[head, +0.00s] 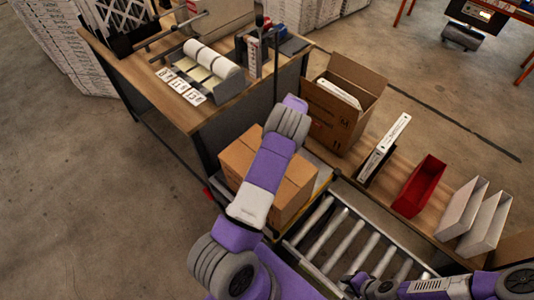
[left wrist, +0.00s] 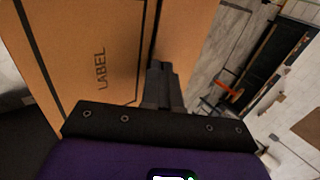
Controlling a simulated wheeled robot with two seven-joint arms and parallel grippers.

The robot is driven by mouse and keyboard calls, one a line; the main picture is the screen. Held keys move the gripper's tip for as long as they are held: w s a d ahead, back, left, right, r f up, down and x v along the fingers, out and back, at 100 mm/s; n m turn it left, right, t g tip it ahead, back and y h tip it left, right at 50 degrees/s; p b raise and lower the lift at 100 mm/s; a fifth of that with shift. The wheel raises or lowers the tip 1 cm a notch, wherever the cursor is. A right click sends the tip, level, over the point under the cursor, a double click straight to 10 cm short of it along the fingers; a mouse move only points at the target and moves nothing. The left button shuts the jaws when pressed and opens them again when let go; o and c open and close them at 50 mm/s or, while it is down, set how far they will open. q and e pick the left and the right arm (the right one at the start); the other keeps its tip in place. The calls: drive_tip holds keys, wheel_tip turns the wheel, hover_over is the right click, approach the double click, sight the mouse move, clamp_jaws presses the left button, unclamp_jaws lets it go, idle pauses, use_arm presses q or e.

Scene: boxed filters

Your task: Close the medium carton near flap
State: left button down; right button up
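A brown carton (head: 299,181) sits at the end of the roller conveyor, its top looking mostly covered; my left arm crosses over it and hides its middle. A second brown carton (head: 332,125) stands open behind it, flaps up, with a white boxed item inside. I cannot tell by size which is the medium one. My left gripper is hidden in the head view; in the left wrist view its dark fingers (left wrist: 163,88) are together beside the edge of a cardboard panel (left wrist: 100,50) printed LABEL. Contact is unclear. My right gripper (head: 354,284) is low over the rollers, its opening unclear.
The roller conveyor (head: 327,229) runs toward the lower right. Beside it stand a white binder-like box (head: 388,143), a red bin (head: 420,187) and white holders (head: 464,208). A wooden workbench (head: 165,100) with a roll dispenser (head: 212,69) is at the upper left.

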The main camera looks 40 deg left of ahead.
use_arm(q)
drive_tip(key=v, duration=0.7)
drive_tip(key=shift+w+r, duration=0.15)
drive_tip(key=shift+r, duration=0.05)
